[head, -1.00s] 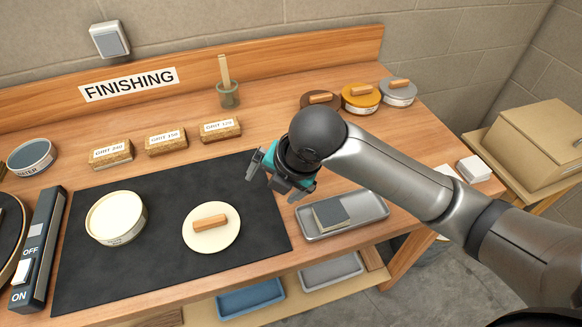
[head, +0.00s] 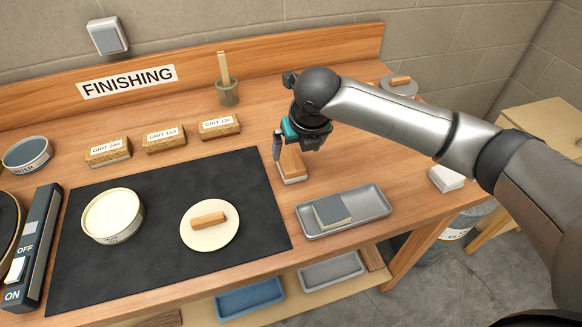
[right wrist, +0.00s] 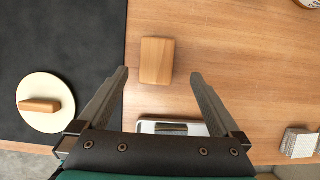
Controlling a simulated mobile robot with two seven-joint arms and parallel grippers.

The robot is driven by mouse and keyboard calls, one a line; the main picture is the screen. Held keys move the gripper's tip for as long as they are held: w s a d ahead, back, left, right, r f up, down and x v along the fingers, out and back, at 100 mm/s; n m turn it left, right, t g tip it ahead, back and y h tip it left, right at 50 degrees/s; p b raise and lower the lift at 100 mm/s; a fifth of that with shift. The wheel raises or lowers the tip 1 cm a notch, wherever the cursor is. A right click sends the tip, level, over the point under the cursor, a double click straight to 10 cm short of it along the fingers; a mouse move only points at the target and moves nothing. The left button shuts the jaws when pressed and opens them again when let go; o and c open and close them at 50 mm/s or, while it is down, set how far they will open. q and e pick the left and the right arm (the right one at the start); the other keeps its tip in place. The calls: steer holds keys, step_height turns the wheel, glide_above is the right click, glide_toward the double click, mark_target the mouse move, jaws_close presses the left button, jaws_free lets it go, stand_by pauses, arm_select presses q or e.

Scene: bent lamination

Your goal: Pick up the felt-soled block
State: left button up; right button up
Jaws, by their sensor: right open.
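The felt-soled block (head: 291,163) is a wooden block with a pale sole layer at its bottom, standing on the bare wood between the black mat and the tray. In the right wrist view the block (right wrist: 157,61) shows its plain wooden top, lying ahead of and roughly centred between the fingertips. My right gripper (head: 298,151) is open and empty, just above and partly in front of the block in the head view; its open fingers (right wrist: 160,73) also show in the right wrist view. Whether the fingers touch the block I cannot tell. My left gripper is not in view.
A metal tray (head: 373,207) holding a grey-topped block (head: 331,209) stands to the right. The black mat (head: 160,235) bears a cream tin (head: 112,214) and a cream lid (head: 225,238) with a wooden handle. Grit blocks (head: 219,126) stand behind the mat.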

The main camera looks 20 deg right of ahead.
mark_target(291, 160)
steer(key=shift+a+b+x, duration=0.1)
steer(key=shift+b+x, duration=0.25)
steer(key=shift+x, duration=1.45)
steer(key=shift+a+b+x, duration=0.15)
steer(key=shift+b+x, duration=0.2)
steer(key=shift+x, duration=1.4)
steer(key=c, duration=1.4)
steer(key=shift+o, duration=0.2)
steer(key=shift+r, duration=0.15)
step_height(291, 160, up, 20)
steer(key=p, duration=0.3)
steer(key=o, duration=0.8)
steer(key=c, duration=0.6)
